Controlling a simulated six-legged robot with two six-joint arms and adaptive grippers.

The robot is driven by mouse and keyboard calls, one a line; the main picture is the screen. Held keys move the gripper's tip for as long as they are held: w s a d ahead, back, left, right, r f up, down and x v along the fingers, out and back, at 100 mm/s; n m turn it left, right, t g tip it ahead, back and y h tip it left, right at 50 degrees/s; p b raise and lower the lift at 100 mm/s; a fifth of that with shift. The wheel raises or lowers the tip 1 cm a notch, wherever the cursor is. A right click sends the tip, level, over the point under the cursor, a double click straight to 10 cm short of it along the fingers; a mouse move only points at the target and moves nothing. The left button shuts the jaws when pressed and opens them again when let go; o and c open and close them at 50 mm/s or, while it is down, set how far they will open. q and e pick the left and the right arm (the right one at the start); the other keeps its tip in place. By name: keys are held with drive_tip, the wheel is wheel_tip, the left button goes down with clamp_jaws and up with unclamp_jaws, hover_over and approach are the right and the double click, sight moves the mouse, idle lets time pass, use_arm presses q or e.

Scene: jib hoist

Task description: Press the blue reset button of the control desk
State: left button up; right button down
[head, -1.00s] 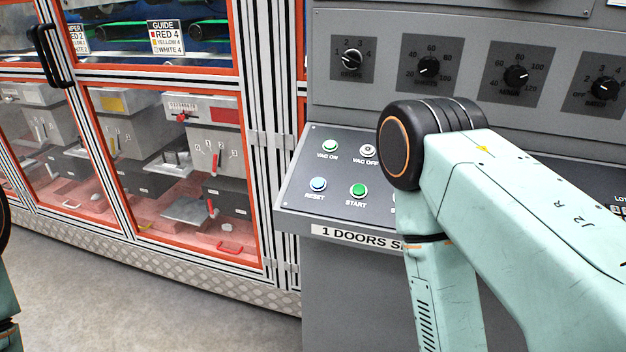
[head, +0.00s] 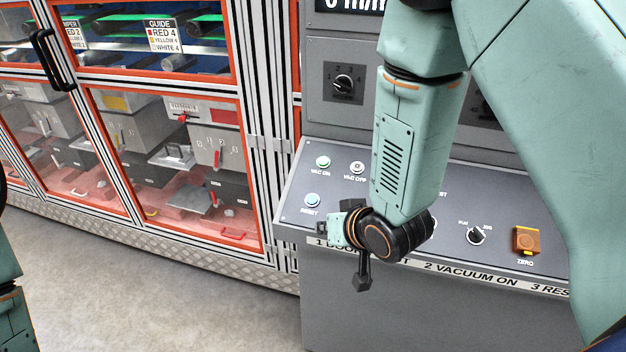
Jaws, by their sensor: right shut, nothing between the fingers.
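The blue reset button (head: 312,200) sits on the sloped panel of the grey control desk (head: 290,214), above its RESET label, and is in plain view. My right gripper (head: 318,232) is at the front edge of the panel, a little below and right of the blue button in the picture. It is shut and empty, small in the view and partly hidden by its own wrist. A gap shows between it and the button in the picture; I cannot tell its height above the panel. My left gripper is out of view; only part of that arm shows at the left edge.
A green VAC ON button (head: 323,162) and a white VAC OFF button (head: 357,167) sit behind the blue one. A yellow-orange ZERO switch (head: 525,240) is at the right. My right arm hides the panel's middle. A framed glass cabinet (head: 180,150) stands left of the desk.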

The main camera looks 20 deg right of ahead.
drive_tip(key=w+a+r+t+y+p, duration=0.15)
drive_tip(key=w+r, duration=0.25)
drive_tip(key=r, duration=0.7)
drive_tip(key=b, duration=0.5)
hover_over(312, 199)
drive_tip(key=s, duration=0.3)
drive_tip(key=shift+t+h, duration=0.25)
drive_tip(key=f, duration=0.4)
drive_tip(key=a+f, duration=0.1)
drive_tip(key=f, duration=0.1)
drive_tip(key=shift+w, duration=0.1)
drive_tip(key=shift+w+d+f, duration=0.1)
drive_tip(key=shift+f, duration=0.25)
drive_tip(key=shift+f+b, duration=0.5)
drive_tip(key=shift+w+d+f, duration=0.3)
drive_tip(key=shift+w+f, duration=0.05)
drive_tip(key=shift+w, duration=0.05)
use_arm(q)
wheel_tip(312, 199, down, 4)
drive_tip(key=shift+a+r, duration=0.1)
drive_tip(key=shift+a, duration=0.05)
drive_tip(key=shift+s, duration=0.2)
use_arm(e)
drive_tip(key=shift+s+a+r, duration=0.1)
drive_tip(key=shift+s+r, duration=0.05)
drive_tip(key=shift+s, duration=0.05)
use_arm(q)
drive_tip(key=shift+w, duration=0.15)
use_arm(e)
drive_tip(key=shift+w, duration=0.15)
